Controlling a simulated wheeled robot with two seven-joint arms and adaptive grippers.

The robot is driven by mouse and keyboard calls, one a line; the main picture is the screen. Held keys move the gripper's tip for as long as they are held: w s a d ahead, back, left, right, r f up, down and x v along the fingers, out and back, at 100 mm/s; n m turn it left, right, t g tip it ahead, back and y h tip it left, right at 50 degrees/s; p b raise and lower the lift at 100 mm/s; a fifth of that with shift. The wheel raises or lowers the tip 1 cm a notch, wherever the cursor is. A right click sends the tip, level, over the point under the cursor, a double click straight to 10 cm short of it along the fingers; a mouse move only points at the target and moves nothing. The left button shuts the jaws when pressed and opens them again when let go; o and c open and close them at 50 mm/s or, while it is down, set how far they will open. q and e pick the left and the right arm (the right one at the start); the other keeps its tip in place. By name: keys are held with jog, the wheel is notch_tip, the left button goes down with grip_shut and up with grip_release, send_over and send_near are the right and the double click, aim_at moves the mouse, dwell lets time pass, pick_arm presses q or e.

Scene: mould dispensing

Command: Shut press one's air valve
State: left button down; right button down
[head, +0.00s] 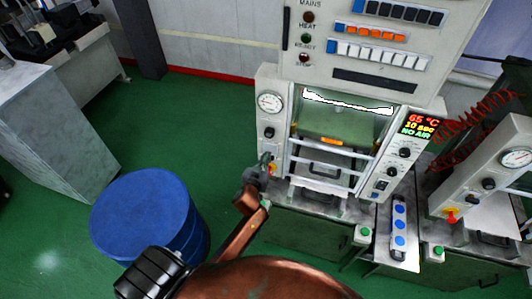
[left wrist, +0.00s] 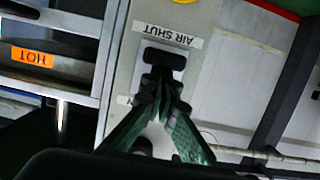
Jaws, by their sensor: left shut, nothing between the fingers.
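Press one (head: 335,140) stands in the middle of the head view, with a display (head: 415,125) reading 65 °C, 10 sec and NO AIR. My left gripper (head: 264,162) is at the lower part of its left front panel, partly covering a yellow and red spot there. In the left wrist view, a black T-shaped part (left wrist: 163,60) sits beside an AIR SHUT label (left wrist: 168,35) on the panel. My left gripper's fingers (left wrist: 160,92) are shut and empty, their tips close to that part. I cannot tell whether they touch it. My right gripper is out of view.
A blue drum (head: 145,215) stands on the green floor left of the press. A second press panel (head: 490,165) with a red-handled valve (head: 451,217) is at the right. A HOT label (left wrist: 32,57) shows beside the panel. Red coiled hoses (head: 480,115) hang between the presses.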

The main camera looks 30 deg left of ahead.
pick_arm(q)
jog(key=shift+r+p, duration=0.25)
jog(key=shift+p, duration=0.2)
notch_tip(320, 180, up, 4)
jog(key=p, duration=0.3)
jog(key=b, duration=0.2)
send_near(270, 144)
jog(key=v, duration=0.5)
jog(key=shift+s+d, duration=0.15)
jog(key=shift+s, duration=0.1)
